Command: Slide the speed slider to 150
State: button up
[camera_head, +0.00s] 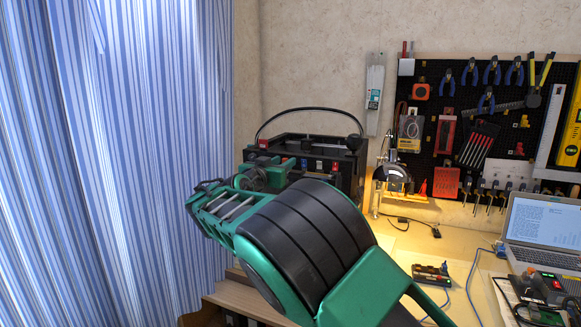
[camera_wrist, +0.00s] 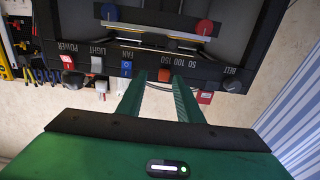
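The speed slider's orange-red knob (camera_wrist: 165,75) is on the front panel of a black machine (camera_head: 330,145), which the wrist view shows upside down. The knob is close to the left end of the 50–100–150 scale (camera_wrist: 179,60) in that picture; its exact reading is hard to tell. My gripper (camera_wrist: 160,77) is open, its two green fingers on either side of the knob. The right finger is very near the knob, perhaps touching it; a gap shows at the left finger. In the head view my arm hides part of the panel.
A blue fan switch (camera_wrist: 127,68) is just left of the fingers in the wrist view, then a light switch (camera_wrist: 97,65) and a red power switch (camera_wrist: 67,61). A belt knob (camera_wrist: 232,85) is at the right. A lamp (camera_head: 393,175) and a laptop (camera_head: 543,225) stand to the right.

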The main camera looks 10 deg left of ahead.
jog(key=v, duration=1)
jog(key=shift+s, duration=0.15)
